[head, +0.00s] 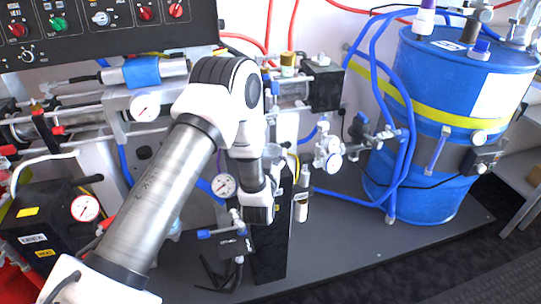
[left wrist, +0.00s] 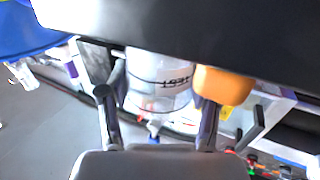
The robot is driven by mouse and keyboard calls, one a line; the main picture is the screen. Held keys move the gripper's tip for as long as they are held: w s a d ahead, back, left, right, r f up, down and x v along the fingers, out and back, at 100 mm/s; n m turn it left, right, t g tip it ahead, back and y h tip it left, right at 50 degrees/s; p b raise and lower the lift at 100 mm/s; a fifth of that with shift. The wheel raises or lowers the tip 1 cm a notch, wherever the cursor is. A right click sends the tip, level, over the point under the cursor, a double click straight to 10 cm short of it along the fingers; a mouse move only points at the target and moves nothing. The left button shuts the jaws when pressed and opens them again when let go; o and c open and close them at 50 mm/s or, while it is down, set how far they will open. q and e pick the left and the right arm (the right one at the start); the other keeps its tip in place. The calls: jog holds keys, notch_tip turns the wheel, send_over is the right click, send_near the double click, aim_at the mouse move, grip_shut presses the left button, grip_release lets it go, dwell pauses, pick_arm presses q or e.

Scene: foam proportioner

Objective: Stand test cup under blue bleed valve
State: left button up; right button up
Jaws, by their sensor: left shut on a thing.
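My left gripper (head: 261,213) is low in the middle of the head view, over the dark bench. In the left wrist view the same gripper (left wrist: 157,100) has its two fingers on either side of a clear cup with dark lettering, the test cup (left wrist: 160,92), and is shut on it. The lettering appears inverted in that view. In the head view I cannot make out the cup; my arm and gripper hide that area. A small valve with a blue handle (head: 206,234) stands just left of the gripper, apparently the blue bleed valve. My right gripper is not in view.
A small bottle (head: 301,200) stands close to the right of the gripper. A gauge (head: 223,186) is just left of it. A large blue drum (head: 430,130) with blue hoses stands at right. An orange object (left wrist: 222,85) is beside the cup. The bench's front right (head: 400,250) is clear.

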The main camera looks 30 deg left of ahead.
pick_arm(q)
jog(key=shift+s+f, duration=0.1)
jog(key=shift+f, duration=0.05)
jog(key=o, duration=1)
